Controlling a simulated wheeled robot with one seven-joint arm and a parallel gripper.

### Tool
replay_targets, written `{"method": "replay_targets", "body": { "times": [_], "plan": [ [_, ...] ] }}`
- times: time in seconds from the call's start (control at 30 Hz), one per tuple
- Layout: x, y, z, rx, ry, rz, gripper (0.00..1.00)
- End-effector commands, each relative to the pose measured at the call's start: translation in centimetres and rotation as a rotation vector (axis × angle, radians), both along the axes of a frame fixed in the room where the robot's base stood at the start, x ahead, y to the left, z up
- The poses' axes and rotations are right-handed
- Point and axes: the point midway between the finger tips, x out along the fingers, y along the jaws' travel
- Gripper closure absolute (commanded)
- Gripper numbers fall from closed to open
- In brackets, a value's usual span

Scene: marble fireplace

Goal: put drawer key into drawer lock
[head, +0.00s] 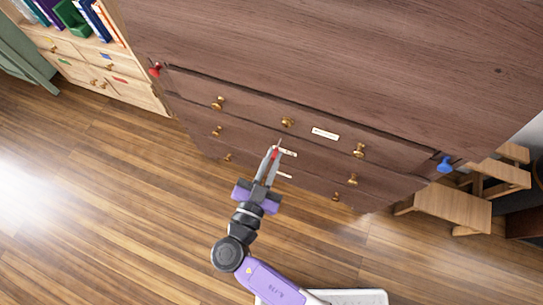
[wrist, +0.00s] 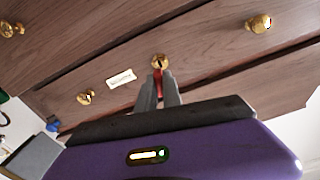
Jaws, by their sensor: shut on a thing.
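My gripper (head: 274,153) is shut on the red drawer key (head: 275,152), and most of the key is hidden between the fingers. In the wrist view the key (wrist: 158,78) shows as a thin red piece between the fingertips (wrist: 160,84). The brass drawer lock (head: 287,122) is in the middle of the top drawer front of the dark wooden chest. In the wrist view the lock (wrist: 160,62) appears directly beyond the key tip. In the head view the key lies just below the lock. I cannot tell whether they touch.
Brass knobs (head: 218,103) (head: 360,150) flank the lock, and a white label (head: 325,134) is beside it. A red item (head: 154,69) and a blue item (head: 445,164) are at the chest's sides. A wooden step stool (head: 450,205) stands right. The floor at left is clear.

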Motion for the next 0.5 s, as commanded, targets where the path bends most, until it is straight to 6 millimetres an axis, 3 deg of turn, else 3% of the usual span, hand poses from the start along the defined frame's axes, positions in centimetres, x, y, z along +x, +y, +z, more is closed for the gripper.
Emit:
{"method": "replay_targets", "body": {
  "times": [0.13,0.5],
  "plan": [
    [0.2,-0.1,0.2,-0.188,0.068,-0.001,1.0],
    [2.7,-1.0,-0.1,-0.173,0.063,-0.001,1.0]
  ]
}}
